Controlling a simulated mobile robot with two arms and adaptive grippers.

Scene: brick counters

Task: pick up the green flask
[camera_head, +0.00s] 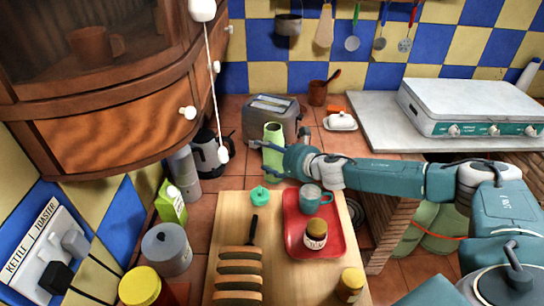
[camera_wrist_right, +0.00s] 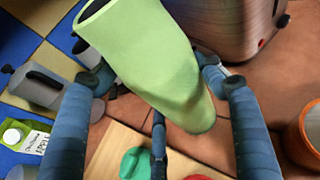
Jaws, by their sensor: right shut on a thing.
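The green flask (camera_head: 273,137) is pale green, tall and open at the top. It stands about upright in front of the toaster in the head view. My right gripper (camera_head: 272,160) reaches in from the right and is shut on the flask low on its body. In the right wrist view the flask (camera_wrist_right: 160,65) fills the middle, between the blue fingers of my right gripper (camera_wrist_right: 160,85). I cannot tell whether its base touches the tiled counter. My left gripper is not in view.
The toaster (camera_head: 270,106) is close behind the flask. A wooden board (camera_head: 230,215) in front holds a small green lidded thing (camera_head: 260,195), sliced bread (camera_head: 238,275) and a red tray (camera_head: 328,243) with a mug and jar. A green carton (camera_head: 171,203) and a wooden cabinet (camera_head: 110,130) are to the left.

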